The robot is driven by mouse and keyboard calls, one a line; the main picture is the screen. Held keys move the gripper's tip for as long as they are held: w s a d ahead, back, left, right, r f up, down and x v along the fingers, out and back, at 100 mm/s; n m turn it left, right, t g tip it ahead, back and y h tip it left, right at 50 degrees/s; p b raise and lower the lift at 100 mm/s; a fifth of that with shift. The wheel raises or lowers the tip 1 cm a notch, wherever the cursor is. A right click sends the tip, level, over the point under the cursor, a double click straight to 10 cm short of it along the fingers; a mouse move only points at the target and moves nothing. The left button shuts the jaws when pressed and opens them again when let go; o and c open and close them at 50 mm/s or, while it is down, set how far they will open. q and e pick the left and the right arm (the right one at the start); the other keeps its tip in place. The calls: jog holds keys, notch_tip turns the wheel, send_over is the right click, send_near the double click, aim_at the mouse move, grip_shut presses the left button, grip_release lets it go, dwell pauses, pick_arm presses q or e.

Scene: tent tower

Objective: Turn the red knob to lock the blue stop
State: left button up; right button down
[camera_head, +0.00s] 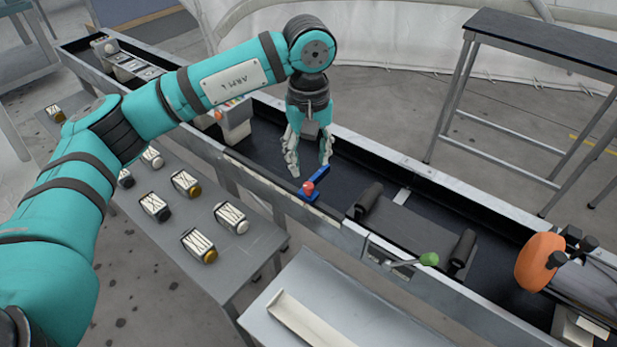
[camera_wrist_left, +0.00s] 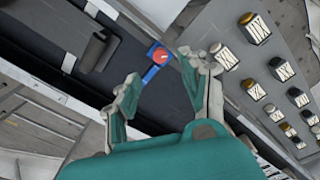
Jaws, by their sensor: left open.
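The red knob (camera_head: 308,187) sits on top of the blue stop (camera_head: 319,181), at the near rim of the long black-bedded trough. The blue stop's arm reaches out over the black bed. In the left wrist view the red knob (camera_wrist_left: 159,56) with a pale mark lies beyond the fingertips, and the blue stop's arm (camera_wrist_left: 150,74) extends toward the gap between them. My left gripper (camera_head: 308,170) points down above the trough, open and empty, just behind the knob and apart from it. It also shows in the left wrist view (camera_wrist_left: 160,68). My right gripper is not seen.
The trough (camera_head: 345,235) has raised metal rims and dark rollers (camera_head: 369,199) right of the stop. A green-knobbed lever (camera_head: 428,259) and an orange wheel (camera_head: 540,262) stand farther right. A grey table (camera_head: 262,240) with several small jars lies in front. A tall bench stands behind.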

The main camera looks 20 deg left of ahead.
aim_at(309, 185)
pick_arm(q)
notch_tip(309, 185, down, 7)
jog(key=shift+r+p, duration=0.1)
jog(key=shift+p, duration=0.25)
grip_shut()
